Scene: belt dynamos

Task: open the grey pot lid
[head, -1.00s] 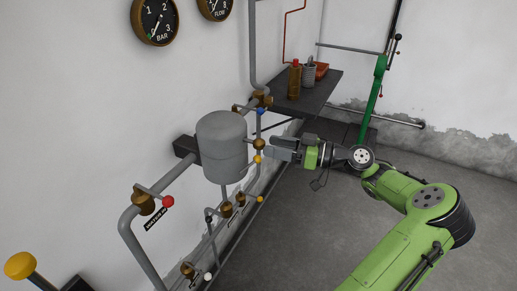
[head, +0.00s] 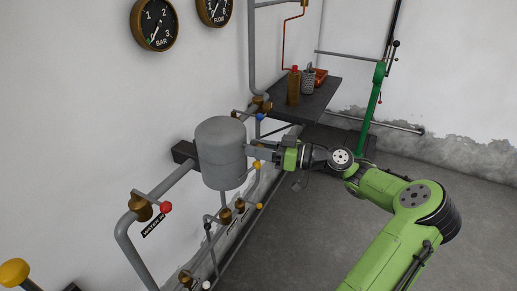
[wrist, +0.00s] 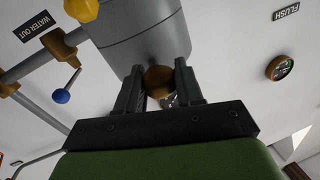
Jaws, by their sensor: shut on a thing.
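The grey pot (head: 222,172) is a rounded cylinder mounted off the wall on a pipe, left of centre in the head view. Its grey lid (head: 220,133) sits on it, with a seam around the side and no gap that I can see. My gripper (head: 250,150) reaches in from the right at the pot's side. In the wrist view my gripper (wrist: 158,85) has its two dark fingers around a brass knob (wrist: 158,76) on the pot's side. It is shut on this knob. In the head view the fingers hide the knob.
Pipes with brass valves and a red-knobbed lever (head: 165,208) run along the wall below and left of the pot. A yellow knob (head: 14,271) stands at bottom left. The floor at right is clear.

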